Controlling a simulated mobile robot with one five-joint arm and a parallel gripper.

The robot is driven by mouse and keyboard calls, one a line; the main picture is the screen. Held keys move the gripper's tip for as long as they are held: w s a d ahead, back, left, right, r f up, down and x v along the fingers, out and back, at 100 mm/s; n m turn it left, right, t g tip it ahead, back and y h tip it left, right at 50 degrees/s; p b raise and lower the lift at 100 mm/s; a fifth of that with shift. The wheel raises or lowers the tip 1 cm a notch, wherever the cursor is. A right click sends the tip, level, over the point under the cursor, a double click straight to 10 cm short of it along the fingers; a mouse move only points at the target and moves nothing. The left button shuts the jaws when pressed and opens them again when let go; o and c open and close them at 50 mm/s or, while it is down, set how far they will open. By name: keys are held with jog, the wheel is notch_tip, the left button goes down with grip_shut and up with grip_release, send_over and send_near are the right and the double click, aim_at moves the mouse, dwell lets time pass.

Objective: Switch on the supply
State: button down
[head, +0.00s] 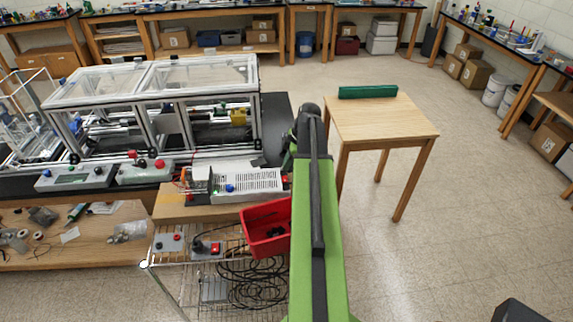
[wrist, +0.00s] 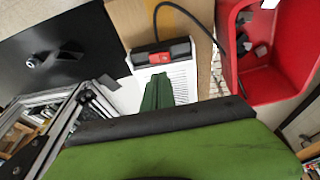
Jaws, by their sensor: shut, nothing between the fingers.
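The supply is a white box with a vented cover (head: 250,185) on a wooden board at the left of my arm in the head view. In the wrist view its vented side (wrist: 182,80) shows, with a black socket panel on its end. A red switch (wrist: 181,50) sits on that panel, beside a black cable. I cannot tell whether the switch is on or off. My gripper (wrist: 158,82) is shut and empty, its green fingers in front of the vented side, just short of the panel in the picture. In the head view my arm hides the gripper.
A red bin (head: 266,226) stands close to the supply; it also shows in the wrist view (wrist: 268,55). A framed clear enclosure (head: 155,105) stands behind at the left. A wooden table (head: 382,125) with a green bar stands to the right. Open floor lies further right.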

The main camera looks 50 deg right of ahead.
notch_tip(320, 180, up, 9)
jog(key=d+p, duration=0.3)
jog(key=p, duration=0.4)
jog(key=shift+s+f, duration=0.2)
jog(key=shift+s, duration=0.25)
